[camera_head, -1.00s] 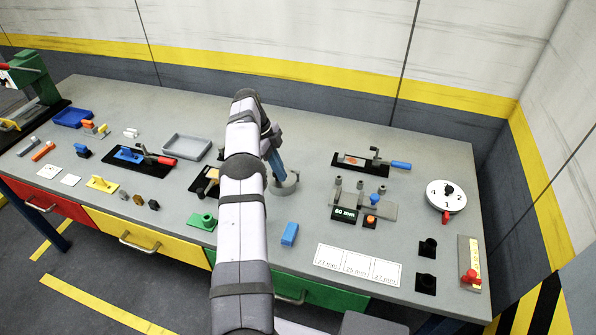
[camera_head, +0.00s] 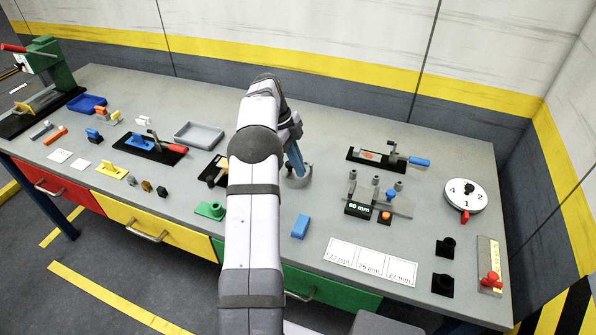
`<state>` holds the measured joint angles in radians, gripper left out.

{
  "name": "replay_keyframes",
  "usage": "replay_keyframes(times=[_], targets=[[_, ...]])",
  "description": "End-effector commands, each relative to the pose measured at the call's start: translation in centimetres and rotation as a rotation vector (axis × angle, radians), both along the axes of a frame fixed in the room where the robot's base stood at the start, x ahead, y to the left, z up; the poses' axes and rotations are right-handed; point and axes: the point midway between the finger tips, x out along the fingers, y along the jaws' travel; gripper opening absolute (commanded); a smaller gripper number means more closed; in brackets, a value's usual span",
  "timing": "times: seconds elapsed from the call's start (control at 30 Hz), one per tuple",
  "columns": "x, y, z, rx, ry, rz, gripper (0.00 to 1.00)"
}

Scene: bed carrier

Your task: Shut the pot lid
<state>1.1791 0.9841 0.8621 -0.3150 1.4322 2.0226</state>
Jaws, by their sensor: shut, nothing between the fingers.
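A small round grey pot (camera_head: 303,181) stands on the bench near its middle, partly hidden by my arm and gripper. My gripper (camera_head: 298,172) points down at the pot, with its blue fingers shut and empty. The fingertips overlap the pot in the picture; I cannot tell whether they touch it. The lid cannot be made out separately, and its angle is too small and hidden to tell.
A black plate with a grey lever (camera_head: 219,172) stands left of my arm, partly hidden. A grey tray (camera_head: 199,125) lies behind it. A gauge block with a 60 mm display (camera_head: 358,209) and a blue-handled clamp (camera_head: 390,158) stand to the right. A blue block (camera_head: 300,227) lies in front.

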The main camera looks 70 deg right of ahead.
Motion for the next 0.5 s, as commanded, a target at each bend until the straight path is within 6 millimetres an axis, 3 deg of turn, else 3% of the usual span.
replay_keyframes(times=[0.5], targets=[[1.3, -1.2, 5.0, -0.001, -0.001, 0.001, 0.0]])
